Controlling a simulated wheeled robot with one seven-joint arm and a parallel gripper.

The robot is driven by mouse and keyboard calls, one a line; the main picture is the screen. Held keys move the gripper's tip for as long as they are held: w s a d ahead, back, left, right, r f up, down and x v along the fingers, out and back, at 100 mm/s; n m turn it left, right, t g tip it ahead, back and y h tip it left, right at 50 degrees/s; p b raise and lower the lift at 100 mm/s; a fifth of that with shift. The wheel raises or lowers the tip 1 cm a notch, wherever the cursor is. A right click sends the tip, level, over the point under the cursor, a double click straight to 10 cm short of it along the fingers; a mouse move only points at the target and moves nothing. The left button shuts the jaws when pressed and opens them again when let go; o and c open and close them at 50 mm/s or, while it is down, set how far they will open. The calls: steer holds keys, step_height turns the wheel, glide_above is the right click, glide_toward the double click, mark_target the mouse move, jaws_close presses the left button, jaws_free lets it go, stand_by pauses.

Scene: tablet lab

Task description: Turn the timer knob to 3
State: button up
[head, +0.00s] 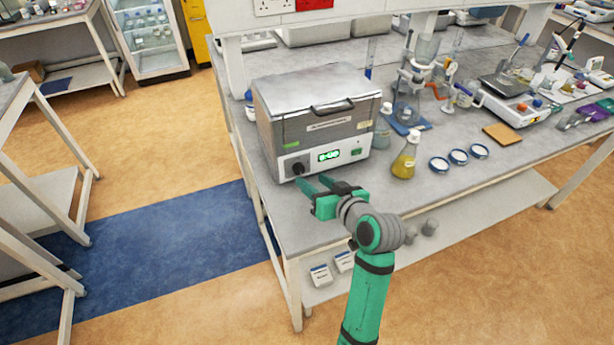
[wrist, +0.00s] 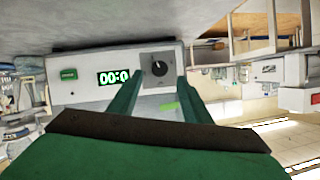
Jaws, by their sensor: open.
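The timer knob (head: 298,167) is a small black dial on the front left of a grey and white lidded box machine (head: 320,104). In the wrist view the knob (wrist: 160,68) sits on a grey square plate with small marks, too small to read. A green digital display (head: 329,155) is beside the knob; it also shows in the wrist view (wrist: 113,77). My gripper (head: 316,183) is in front of the machine's front face, by the knob. In the wrist view its two green fingers (wrist: 155,82) are apart on either side of the knob, with nothing seen between them.
The machine stands on a grey bench (head: 410,190). To its right are a yellow-liquid flask (head: 404,163), several small dishes (head: 458,157) and glassware on a stand (head: 408,95). A green button (head: 357,151) is right of the display. The bench front near my arm is clear.

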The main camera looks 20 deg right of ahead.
steer(key=shift+v, duration=2.15)
